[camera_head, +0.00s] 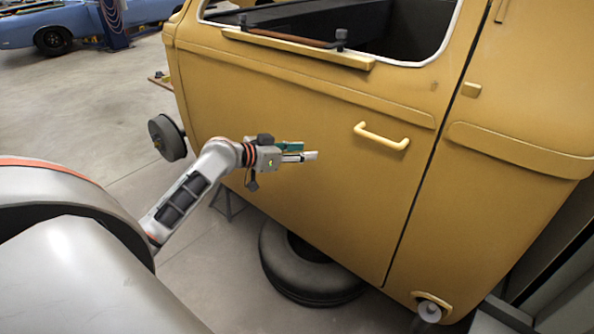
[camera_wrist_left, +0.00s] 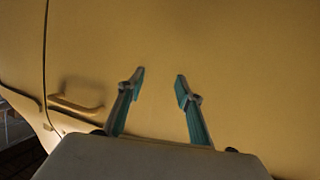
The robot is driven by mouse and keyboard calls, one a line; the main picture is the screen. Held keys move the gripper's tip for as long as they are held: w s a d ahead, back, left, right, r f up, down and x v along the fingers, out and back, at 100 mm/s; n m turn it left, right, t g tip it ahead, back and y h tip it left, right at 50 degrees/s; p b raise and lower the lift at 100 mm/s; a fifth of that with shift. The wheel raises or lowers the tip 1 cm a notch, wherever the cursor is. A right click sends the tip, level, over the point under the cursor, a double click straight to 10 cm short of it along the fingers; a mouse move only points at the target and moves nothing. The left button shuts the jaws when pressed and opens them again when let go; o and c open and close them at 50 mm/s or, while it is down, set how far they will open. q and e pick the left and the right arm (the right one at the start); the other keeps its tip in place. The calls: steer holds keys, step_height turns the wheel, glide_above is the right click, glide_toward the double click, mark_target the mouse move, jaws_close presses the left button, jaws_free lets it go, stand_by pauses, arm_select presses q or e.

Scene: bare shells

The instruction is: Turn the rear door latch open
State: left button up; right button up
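The yellow door handle (camera_head: 381,138), which I take for the latch, sits on the door of a yellow vehicle body (camera_head: 330,190), left of a vertical door seam. It slopes slightly down to the right in the head view. In the left wrist view the handle (camera_wrist_left: 75,104) is at the left, outside the space between the fingers. My left gripper (camera_head: 304,153) is left of the handle, apart from it. In the left wrist view my left gripper (camera_wrist_left: 160,84) has its fingers spread, with only plain yellow panel between them. My right gripper is not in view.
A tire (camera_head: 305,275) lies on the floor under the body. A grey drum-like part (camera_head: 167,138) projects at the body's left end. A wooden bar (camera_head: 290,39) crosses the window sill. A blue car (camera_head: 60,25) stands far back left. Open floor (camera_head: 80,110) lies to the left.

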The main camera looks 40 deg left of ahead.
arm_select(q)
steer(key=shift+g, duration=0.3)
steer(key=shift+s+d+f, duration=0.2)
steer(key=shift+s+f, duration=0.2)
steer(key=shift+f, duration=0.4)
steer(key=shift+s+d+f, duration=0.15)
steer(key=shift+s+f, duration=0.25)
steer(key=shift+f, duration=0.4)
steer(key=shift+s+d+f, duration=0.2)
steer(key=shift+s+f, duration=0.2)
steer(key=shift+f, duration=0.4)
